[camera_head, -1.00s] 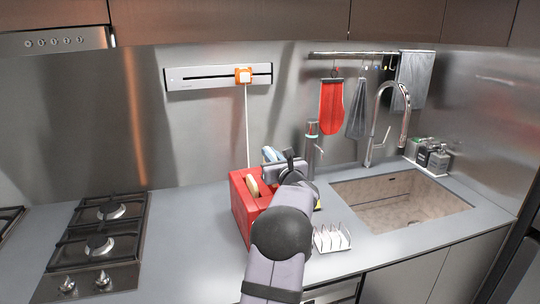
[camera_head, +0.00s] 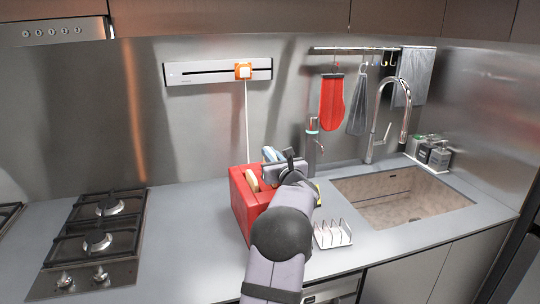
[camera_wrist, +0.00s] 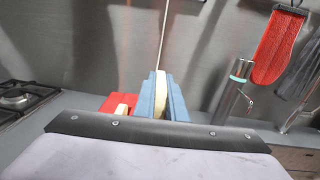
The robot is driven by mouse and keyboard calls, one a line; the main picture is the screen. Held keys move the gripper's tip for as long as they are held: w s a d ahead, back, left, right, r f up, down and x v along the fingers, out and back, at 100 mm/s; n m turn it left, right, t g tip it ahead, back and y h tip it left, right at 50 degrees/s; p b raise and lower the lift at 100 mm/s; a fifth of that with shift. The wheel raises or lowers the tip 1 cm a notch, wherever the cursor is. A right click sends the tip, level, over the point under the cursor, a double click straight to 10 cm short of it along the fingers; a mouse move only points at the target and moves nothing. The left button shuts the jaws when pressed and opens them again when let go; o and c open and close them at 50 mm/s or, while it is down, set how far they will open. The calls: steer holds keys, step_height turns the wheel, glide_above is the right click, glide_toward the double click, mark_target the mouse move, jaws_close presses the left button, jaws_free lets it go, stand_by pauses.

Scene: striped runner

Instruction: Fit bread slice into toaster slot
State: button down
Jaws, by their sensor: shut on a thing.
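The red toaster (camera_head: 242,210) stands on the counter behind and left of my arm. A bread slice (camera_head: 252,181) sticks up out of its left slot; it also shows in the wrist view (camera_wrist: 122,109). My gripper (camera_head: 271,154) is at the toaster's right side, near its top. In the wrist view its blue fingers (camera_wrist: 161,95) are shut on another bread slice (camera_wrist: 160,103), a pale edge between them. The head view hides this slice, and my arm covers the toaster's right part. I cannot tell whether the held slice is in a slot.
A white wire toast rack (camera_head: 333,235) stands right of my arm. Behind it is a tall grey cylinder with a green band (camera_head: 312,145). The sink (camera_head: 400,200) is at the right, the gas hob (camera_head: 97,235) at the left. The counter between hob and toaster is clear.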

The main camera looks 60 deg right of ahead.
steer(key=shift+f+b, duration=1)
steer(key=shift+r, duration=0.2)
steer(key=shift+r+p, duration=0.95)
steer(key=shift+r, duration=0.4)
steer(key=shift+b, duration=0.9)
stand_by(1.6)
steer(key=shift+f+b, duration=1.55)
steer(key=shift+b, duration=0.05)
